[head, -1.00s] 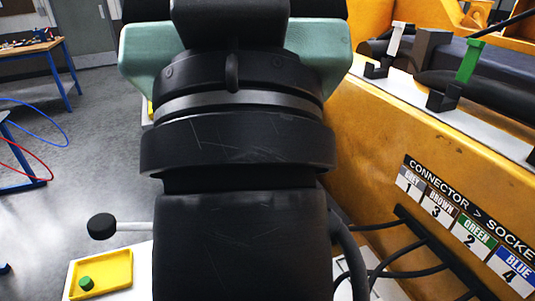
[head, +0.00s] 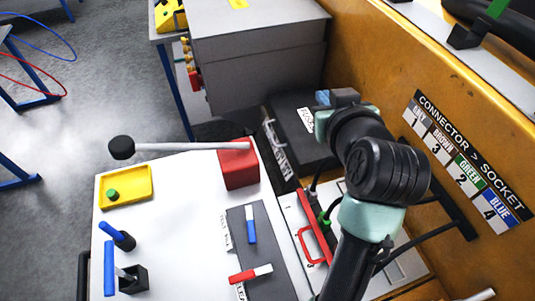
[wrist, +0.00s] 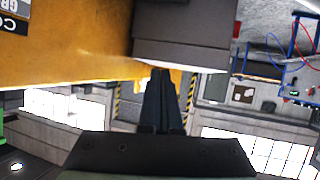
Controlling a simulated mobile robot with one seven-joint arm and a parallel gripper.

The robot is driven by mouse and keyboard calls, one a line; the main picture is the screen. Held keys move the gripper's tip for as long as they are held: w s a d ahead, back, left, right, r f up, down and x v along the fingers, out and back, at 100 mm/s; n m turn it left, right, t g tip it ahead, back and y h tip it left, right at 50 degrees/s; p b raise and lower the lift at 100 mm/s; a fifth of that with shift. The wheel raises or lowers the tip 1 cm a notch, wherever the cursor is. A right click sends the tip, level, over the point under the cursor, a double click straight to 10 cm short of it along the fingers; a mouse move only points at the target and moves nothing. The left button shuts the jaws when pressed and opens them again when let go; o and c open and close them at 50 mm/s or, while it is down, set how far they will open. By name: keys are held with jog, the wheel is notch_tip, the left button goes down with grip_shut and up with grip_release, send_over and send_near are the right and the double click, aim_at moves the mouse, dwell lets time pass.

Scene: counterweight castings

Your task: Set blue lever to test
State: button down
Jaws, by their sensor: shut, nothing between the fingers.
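A small blue-and-white lever (head: 250,227) sits on a dark grey panel (head: 272,248) on the white worktop in the head view. Its blue part lies toward the bottom of the picture and its white part toward the top. Small lettering, partly legible as "TEST", runs along the panel's left edge. My gripper (wrist: 160,75) shows in the wrist view, its dark fingers together and empty, facing the room and a grey cabinet. In the head view my arm stands right of the panel, apart from the lever; the fingertips cannot be made out there.
A red-and-white lever (head: 250,273) lies below the blue one. A long rod with a black knob (head: 121,148) reaches to a red block (head: 237,164). A yellow tray (head: 126,187), an upright blue handle (head: 110,268) and a red handle (head: 308,247) stand nearby. An orange wall (head: 395,75) bounds the right.

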aim_at(250, 224)
jog(key=s+f+n+g+y+p, duration=0.1)
jog(key=s+f+g+y+p, duration=0.2)
jog(key=s+f+g, duration=0.6)
jog(key=s+f+y, duration=0.2)
jog(key=s+f, duration=0.5)
jog(key=f, duration=0.2)
jog(key=shift+a+f, duration=0.35)
jog(key=shift+f, duration=0.05)
jog(key=shift+w+f, duration=0.1)
jog(key=p+x, duration=0.1)
jog(key=x, duration=0.4)
jog(key=p+x, duration=0.1)
jog(key=x, duration=0.4)
jog(key=shift+a, duration=0.35)
jog(key=shift+s+a+r+p, duration=0.15)
jog(key=shift+a+p, duration=0.25)
jog(key=shift+a, duration=0.2)
jog(key=shift+s+a+r+p, duration=0.2)
jog(key=shift+a+p, duration=0.15)
jog(key=shift+a, duration=0.25)
jog(key=shift+a+f, duration=0.2)
jog(key=shift+a, duration=0.35)
